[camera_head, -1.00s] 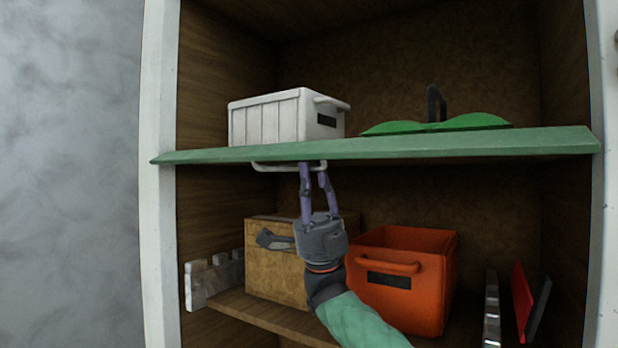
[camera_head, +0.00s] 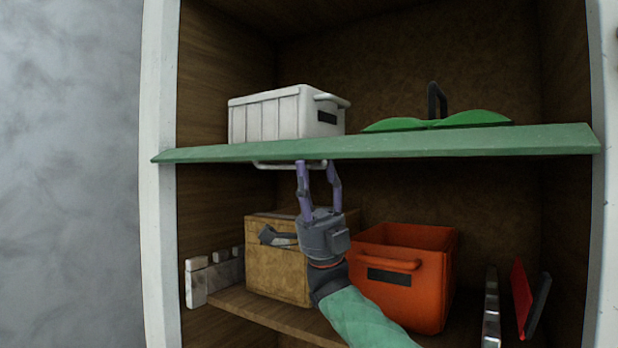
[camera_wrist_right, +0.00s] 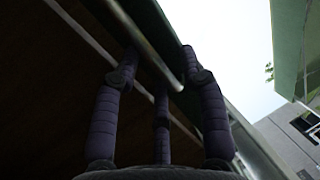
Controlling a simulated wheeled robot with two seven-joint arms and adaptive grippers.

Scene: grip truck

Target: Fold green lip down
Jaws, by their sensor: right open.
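The green lip (camera_head: 420,145) runs across the front of the upper shelf. A thin pale handle (camera_head: 272,167) hangs under its left half. My right gripper (camera_head: 317,166) reaches up from below, with its purple fingers spread at the handle's right end. In the right wrist view my open gripper (camera_wrist_right: 158,62) has fingers on both sides of the handle bar (camera_wrist_right: 152,48), which passes between them. I cannot tell whether any finger touches it. My left gripper is not in view.
On the upper shelf are a white crate (camera_head: 265,118) and a green object (camera_head: 470,119) with a dark upright handle. Below stand a tan box (camera_head: 275,270), an orange bin (camera_head: 430,285) close to my forearm, and a red panel (camera_head: 521,298). White posts frame the shelves.

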